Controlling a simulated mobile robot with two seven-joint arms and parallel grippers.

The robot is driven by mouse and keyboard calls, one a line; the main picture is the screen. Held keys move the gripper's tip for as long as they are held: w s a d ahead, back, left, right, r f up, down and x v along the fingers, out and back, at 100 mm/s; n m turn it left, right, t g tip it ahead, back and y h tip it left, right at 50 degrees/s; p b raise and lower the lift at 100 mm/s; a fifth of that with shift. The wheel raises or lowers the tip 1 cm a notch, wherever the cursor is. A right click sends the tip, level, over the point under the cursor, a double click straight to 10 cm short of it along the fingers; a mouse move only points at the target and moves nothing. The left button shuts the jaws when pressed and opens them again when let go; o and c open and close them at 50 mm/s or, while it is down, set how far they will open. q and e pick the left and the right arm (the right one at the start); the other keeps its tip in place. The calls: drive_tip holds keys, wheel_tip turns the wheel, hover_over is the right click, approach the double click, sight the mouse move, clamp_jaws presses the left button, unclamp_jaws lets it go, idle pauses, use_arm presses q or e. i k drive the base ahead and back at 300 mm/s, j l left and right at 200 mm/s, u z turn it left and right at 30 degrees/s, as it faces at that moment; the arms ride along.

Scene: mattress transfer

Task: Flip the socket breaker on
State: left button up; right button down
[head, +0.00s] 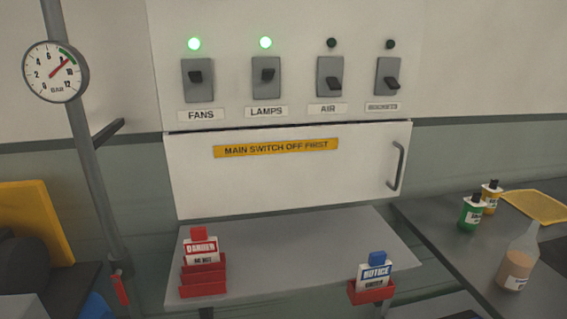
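The sockets breaker (388,77) is the rightmost of several grey switches on the white wall panel (290,100). Its lever points down and the indicator (390,44) above it is dark. The blurred label (384,107) below it appears to read SOCKETS. The air breaker (330,77) beside it also has its lever down and a dark lamp. The lamps breaker (267,77) and fans breaker (197,80) have levers up under lit green indicators. Neither of my grippers is in view.
A closed white door (290,180) with a right-hand handle (396,166) reads MAIN SWITCH OFF FIRST. The grey shelf (290,250) below carries red holders with DANGER tags (201,250) and a NOTICE tag (375,274). Bottles (472,212) stand right; a gauge (56,72) hangs left.

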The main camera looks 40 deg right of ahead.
sight(392, 83)
drive_tip(key=z, duration=1.15)
